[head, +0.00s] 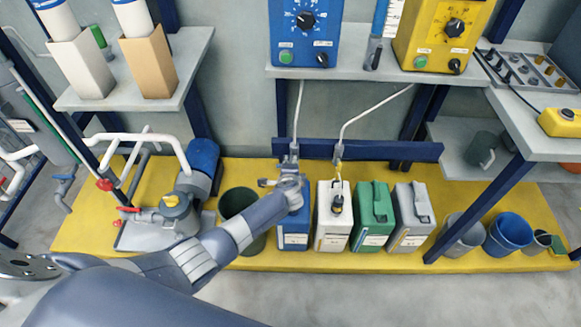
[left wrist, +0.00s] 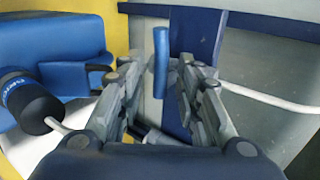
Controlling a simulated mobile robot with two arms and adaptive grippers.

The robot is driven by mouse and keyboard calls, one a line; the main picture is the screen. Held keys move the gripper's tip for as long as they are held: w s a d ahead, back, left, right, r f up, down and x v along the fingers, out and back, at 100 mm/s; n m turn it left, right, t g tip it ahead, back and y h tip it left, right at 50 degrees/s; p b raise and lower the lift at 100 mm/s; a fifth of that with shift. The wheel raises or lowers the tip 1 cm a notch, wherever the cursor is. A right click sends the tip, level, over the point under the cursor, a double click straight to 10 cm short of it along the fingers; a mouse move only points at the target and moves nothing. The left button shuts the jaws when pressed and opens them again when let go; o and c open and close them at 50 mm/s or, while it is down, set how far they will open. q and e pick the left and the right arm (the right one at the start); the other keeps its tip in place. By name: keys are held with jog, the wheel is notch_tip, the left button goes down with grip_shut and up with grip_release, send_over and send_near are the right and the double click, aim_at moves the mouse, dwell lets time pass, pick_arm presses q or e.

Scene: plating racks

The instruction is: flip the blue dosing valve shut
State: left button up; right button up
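The blue valve lever (left wrist: 160,62) stands upright in the left wrist view, between my left gripper's fingers (left wrist: 162,85). A gap shows on both sides of it, so the gripper is open around the lever without visibly closing on it. In the head view my left gripper (head: 287,178) is at the lower end of the left white hose, above the blue canister (head: 293,228). The gripper hides most of the valve there, so its body and exact lever angle are unclear. My right gripper is not in view.
A second hose drops to a yellow-marked valve (head: 338,153) just right, above the white canister (head: 332,235). Green (head: 372,222) and grey (head: 411,222) canisters follow. A dark blue rail (head: 390,150) runs behind. A dark green bucket (head: 240,205) stands left, under my arm.

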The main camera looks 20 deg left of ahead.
pick_arm(q)
jog(key=shift+s, duration=0.1)
jog(key=v, duration=1.1)
jog(key=shift+s+r, duration=0.25)
jog(key=shift+s, duration=0.05)
jog(key=shift+d+f, duration=0.1)
jog(key=shift+d, duration=0.05)
